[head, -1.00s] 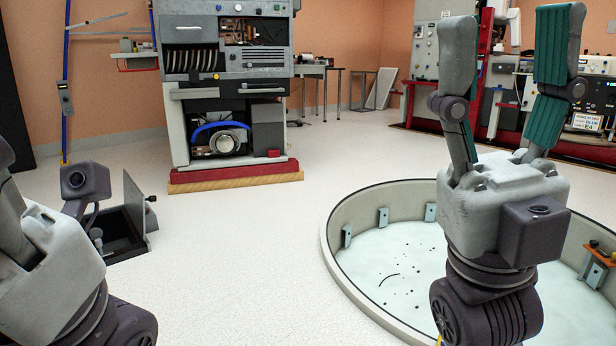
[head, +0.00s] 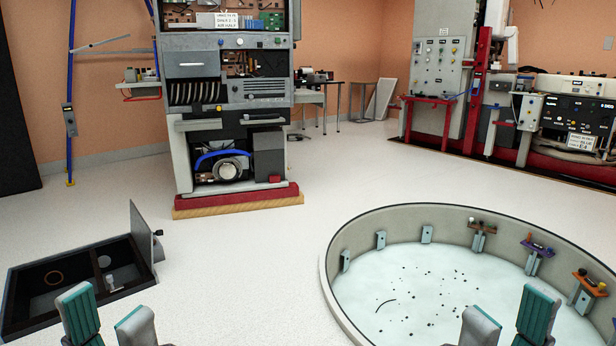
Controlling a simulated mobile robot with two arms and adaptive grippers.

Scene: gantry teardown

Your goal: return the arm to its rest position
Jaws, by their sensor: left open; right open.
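My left gripper (head: 108,318) shows only its fingertips at the bottom left edge, one finger with a teal pad and one grey. The fingers stand apart with nothing between them. My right gripper (head: 507,325) shows its two fingertips at the bottom edge, in front of the round pit, also apart and empty. The rest of both arms is below the frame.
A round, low-walled pit (head: 330,285) with small brackets and dark specks lies at right. An open floor hatch (head: 20,300) with a raised lid is at left. A tall machine cabinet (head: 240,120) stands behind. The floor between is clear.

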